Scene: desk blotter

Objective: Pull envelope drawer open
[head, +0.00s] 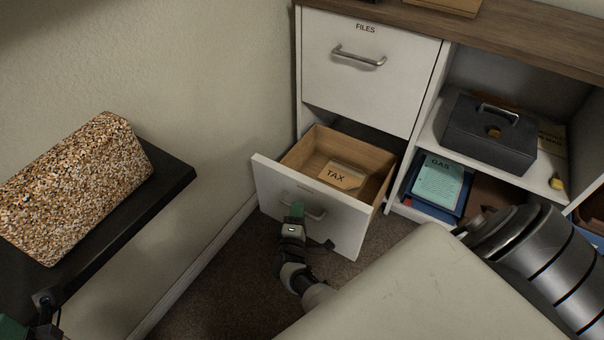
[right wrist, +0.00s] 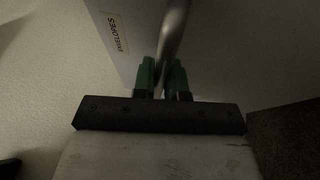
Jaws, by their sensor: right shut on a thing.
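The envelope drawer (head: 330,232) is the lower white drawer and stands pulled out from the cabinet, its wooden inside showing. A tan envelope marked TAX (head: 346,175) lies inside it. My right gripper (head: 298,209) is at the drawer front, shut on its metal handle (head: 317,214).
Above is the shut FILES drawer (head: 368,70). Open shelves on the right hold a dark cash box (head: 490,135) and a GAS paper (head: 438,183) on a blue folder. A speckled block (head: 78,185) rests on a black shelf (head: 172,183) at left. Carpet (head: 215,285) lies open before the drawer.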

